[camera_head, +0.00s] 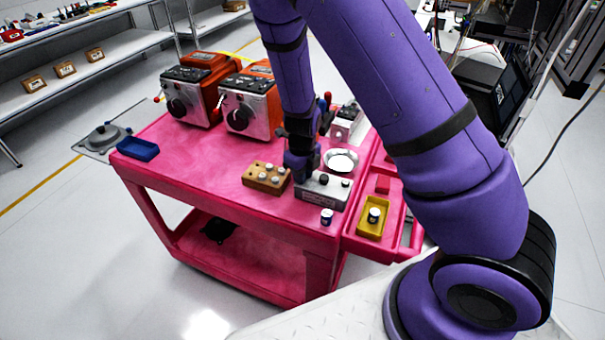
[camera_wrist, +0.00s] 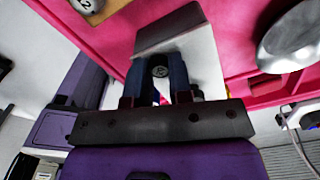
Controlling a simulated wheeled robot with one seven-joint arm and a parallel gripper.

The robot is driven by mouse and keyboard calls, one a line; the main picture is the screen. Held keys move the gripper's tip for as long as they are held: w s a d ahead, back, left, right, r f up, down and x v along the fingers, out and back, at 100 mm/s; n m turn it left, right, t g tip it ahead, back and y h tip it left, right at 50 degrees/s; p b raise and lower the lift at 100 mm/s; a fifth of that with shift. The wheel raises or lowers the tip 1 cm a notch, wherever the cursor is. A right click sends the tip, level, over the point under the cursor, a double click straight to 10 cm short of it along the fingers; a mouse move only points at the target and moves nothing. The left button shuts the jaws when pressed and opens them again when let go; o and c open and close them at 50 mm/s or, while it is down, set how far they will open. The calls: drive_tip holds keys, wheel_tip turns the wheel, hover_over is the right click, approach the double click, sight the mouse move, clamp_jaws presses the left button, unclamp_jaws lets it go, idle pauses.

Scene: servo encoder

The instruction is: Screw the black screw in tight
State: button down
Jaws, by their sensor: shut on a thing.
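A silver-grey box (camera_head: 322,193) with small round tops on its upper face stands near the front right of the pink cart. It also shows as a pale block in the wrist view (camera_wrist: 205,62). My gripper (camera_head: 304,174) points down at the left part of the box. In the wrist view, the fingers of my gripper (camera_wrist: 159,77) stand on either side of a dark round screw head (camera_wrist: 159,71) over the box and are shut on it. My gripper and arm hide this screw in the head view, and how deep it sits cannot be told.
A wooden block (camera_head: 267,178) with several small pegs stands left of the box. A round metal dish (camera_head: 341,160) is close behind it. Red machines (camera_head: 248,104) stand at the back.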

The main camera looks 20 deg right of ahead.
drive_tip(key=m, duration=0.7)
drive_tip(key=shift+m, duration=0.4)
drive_tip(key=c, duration=1.5)
unclamp_jaws()
drive_tip(key=shift+m, duration=0.7)
drive_tip(key=o, duration=0.6)
drive_tip(key=shift+c, duration=0.5)
drive_tip(key=shift+r, duration=0.2)
drive_tip(key=shift+r, duration=3.55)
